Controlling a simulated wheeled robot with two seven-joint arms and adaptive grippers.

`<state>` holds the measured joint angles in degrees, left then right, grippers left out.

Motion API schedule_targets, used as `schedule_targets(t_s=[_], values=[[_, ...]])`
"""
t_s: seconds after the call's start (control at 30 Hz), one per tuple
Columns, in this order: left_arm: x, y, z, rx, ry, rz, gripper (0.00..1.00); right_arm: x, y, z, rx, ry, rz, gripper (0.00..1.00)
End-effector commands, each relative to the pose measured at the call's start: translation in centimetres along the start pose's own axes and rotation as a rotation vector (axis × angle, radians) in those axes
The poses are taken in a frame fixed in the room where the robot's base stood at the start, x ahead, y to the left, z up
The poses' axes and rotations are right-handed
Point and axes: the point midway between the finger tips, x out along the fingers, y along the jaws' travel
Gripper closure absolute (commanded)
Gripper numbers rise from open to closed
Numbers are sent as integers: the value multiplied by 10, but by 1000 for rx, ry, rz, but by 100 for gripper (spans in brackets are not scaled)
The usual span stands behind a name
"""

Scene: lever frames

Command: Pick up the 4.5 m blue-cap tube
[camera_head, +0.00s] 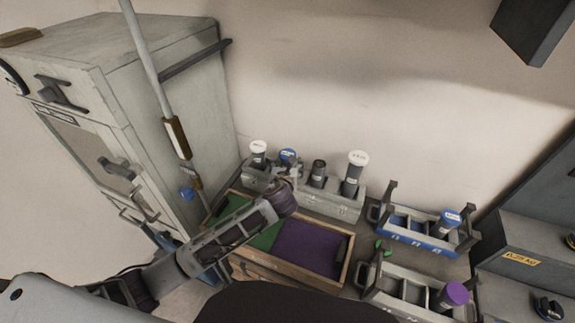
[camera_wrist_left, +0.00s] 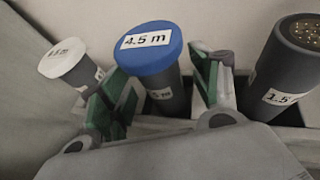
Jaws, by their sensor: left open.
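The blue-cap tube (camera_wrist_left: 150,50), labelled 4.5 m on its cap, stands upright in a slot of the grey rack. In the head view its blue cap (camera_head: 288,154) shows at the rack's left part, with its body mostly hidden by my gripper. My left gripper (camera_head: 286,172) is over the rack at this tube. In the left wrist view my gripper's (camera_wrist_left: 162,82) green-padded fingers are apart, one on each side of the tube below the cap. I cannot tell whether the pads touch it. My right gripper is not in view.
A white-cap tube (camera_wrist_left: 64,58) stands left of the blue-cap tube, and an uncapped dark tube (camera_wrist_left: 285,65) right of it. A larger white-cap tube (camera_head: 354,172) is further right. A wooden tray (camera_head: 345,262) lies in front; blue and grey racks stand right, a cabinet (camera_head: 150,85) left.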

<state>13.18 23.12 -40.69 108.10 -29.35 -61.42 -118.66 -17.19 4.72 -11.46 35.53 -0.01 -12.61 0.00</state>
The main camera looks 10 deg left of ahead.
Motion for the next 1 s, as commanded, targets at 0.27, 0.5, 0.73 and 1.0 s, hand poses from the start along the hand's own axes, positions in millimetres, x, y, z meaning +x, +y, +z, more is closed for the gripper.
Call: schedule_targets(t_s=[0.27,0.5,0.73,1.0], values=[[13,0,0,-1,0,0,37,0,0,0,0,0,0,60],[13,0,0,-1,0,0,37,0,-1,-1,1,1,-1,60],[13,0,0,-1,0,0,41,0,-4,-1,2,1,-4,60],[13,0,0,0,0,0,75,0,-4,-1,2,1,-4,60]])
